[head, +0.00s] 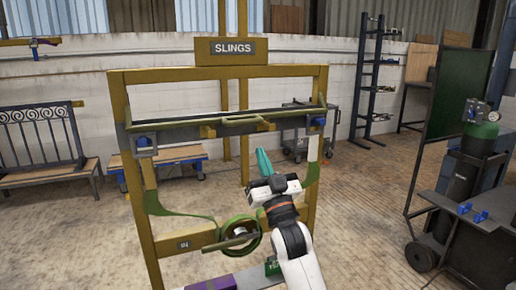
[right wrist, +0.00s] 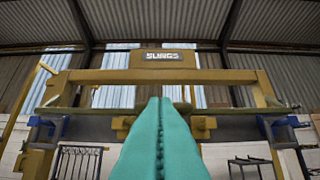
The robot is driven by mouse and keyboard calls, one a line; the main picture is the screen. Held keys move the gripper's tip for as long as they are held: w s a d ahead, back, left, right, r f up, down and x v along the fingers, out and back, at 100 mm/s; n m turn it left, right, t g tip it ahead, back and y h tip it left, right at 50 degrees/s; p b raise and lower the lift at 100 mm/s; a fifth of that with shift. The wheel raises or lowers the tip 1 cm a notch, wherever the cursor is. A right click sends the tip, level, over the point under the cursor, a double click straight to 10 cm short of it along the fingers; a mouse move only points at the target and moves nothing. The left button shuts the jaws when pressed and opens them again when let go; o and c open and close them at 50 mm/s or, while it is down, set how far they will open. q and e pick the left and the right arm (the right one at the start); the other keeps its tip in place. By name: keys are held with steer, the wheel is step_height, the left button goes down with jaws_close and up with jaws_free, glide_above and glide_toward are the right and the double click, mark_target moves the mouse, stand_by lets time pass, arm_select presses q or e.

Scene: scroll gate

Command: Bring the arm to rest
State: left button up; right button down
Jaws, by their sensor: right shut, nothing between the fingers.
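My right gripper (head: 263,161) is shut and empty, its teal fingers pressed together and pointing up and away. It is in front of the open middle of the yellow frame (head: 118,100) with the SLINGS sign (head: 225,48). My white right arm comes up from the bottom. In the right wrist view the shut fingers (right wrist: 160,135) point toward the frame's crossbar (right wrist: 110,77) and the sign (right wrist: 163,57). A green sling (head: 170,208) hangs in the frame, with a coil (head: 241,240) low in the middle, left of my wrist. My left gripper is not in view.
A dark bar (head: 190,130) spans the upper frame, with blue parts at its ends. A purple block (head: 218,283) lies low in front. A gas cylinder cart (head: 465,170) and dark table (head: 480,232) stand at right. A bench (head: 45,150) stands at left.

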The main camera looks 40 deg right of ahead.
steer(key=shift+f, duration=0.15)
stand_by(0.4)
